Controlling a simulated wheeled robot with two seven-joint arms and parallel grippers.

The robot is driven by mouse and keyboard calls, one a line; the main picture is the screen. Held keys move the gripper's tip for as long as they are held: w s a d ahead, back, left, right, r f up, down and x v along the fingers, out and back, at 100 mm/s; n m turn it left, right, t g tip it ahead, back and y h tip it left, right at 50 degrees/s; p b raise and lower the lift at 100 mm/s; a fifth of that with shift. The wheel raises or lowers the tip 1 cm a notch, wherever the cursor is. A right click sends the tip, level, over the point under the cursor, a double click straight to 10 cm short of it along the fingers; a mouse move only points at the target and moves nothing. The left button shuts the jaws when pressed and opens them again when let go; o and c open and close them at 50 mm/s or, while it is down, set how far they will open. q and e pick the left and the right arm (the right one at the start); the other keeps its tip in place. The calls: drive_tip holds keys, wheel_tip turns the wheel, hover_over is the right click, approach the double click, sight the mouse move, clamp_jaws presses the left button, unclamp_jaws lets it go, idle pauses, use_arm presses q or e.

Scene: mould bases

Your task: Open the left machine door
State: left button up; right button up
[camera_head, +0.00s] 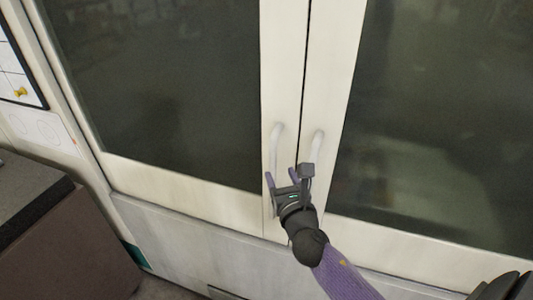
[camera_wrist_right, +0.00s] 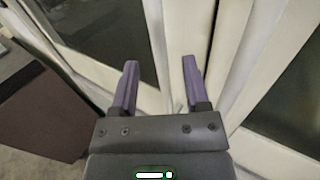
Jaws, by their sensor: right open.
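The left machine door (camera_head: 170,80) has a dark glass pane in a pale frame and looks shut against the right door (camera_head: 440,120). Its pale curved handle (camera_head: 275,148) stands near the seam. My right gripper (camera_head: 282,176) is open at the lower part of this handle, with its fingers pointing up in the head view and the handle seemingly between them. In the right wrist view the open gripper (camera_wrist_right: 160,68) shows two purple fingers with pale upright surfaces beyond them; contact with the handle cannot be told. My left gripper is not in view.
The right door's handle (camera_head: 316,150) stands just right of my gripper. A brown cabinet with a dark top (camera_head: 60,235) stands at the lower left. A control panel (camera_head: 20,75) is at the far left.

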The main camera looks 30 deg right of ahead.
sight(274, 163)
drive_tip(key=x, duration=0.6)
drive_tip(key=shift+w+f, duration=0.15)
drive_tip(key=shift+w, duration=0.05)
clamp_jaws()
drive_tip(key=shift+a, duration=0.1)
idle(0.9)
